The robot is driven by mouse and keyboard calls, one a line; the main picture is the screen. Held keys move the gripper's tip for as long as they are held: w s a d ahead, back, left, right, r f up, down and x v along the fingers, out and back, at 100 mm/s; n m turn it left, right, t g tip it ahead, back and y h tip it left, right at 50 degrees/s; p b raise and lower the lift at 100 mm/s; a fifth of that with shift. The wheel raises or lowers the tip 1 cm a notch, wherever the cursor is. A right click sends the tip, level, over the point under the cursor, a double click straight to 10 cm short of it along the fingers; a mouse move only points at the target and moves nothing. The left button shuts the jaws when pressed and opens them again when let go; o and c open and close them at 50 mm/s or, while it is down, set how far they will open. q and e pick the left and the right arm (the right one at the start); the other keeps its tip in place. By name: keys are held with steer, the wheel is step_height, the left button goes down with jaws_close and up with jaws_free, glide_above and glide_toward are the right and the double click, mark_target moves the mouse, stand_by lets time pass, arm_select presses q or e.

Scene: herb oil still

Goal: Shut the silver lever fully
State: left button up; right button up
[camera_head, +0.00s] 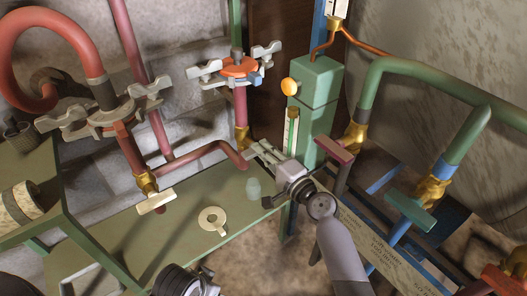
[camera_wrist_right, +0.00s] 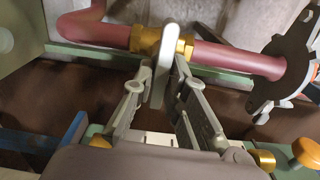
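The silver lever (camera_wrist_right: 165,62) is a pale, rounded bar on a brass valve (camera_wrist_right: 178,44), which sits on a dark red pipe in the right wrist view. In the head view this brass valve (camera_head: 242,136) is at the foot of a red pipe, and the lever is hard to make out behind my gripper. My right gripper (camera_head: 260,150) reaches it from the front right. In the wrist view its two fingers (camera_wrist_right: 161,80) stand apart, one on each side of the lever; contact is unclear. Part of my left gripper (camera_head: 188,282) shows at the bottom edge, its fingers unclear.
Another brass valve with a cream lever (camera_head: 155,202) is to the left. Clamps (camera_head: 238,67) surround the red pipes. A green post (camera_head: 316,85) with an orange knob stands just right of my gripper.

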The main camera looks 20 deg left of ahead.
steer(key=o, duration=0.4)
steer(key=shift+c, duration=0.2)
steer(key=v, duration=1.2)
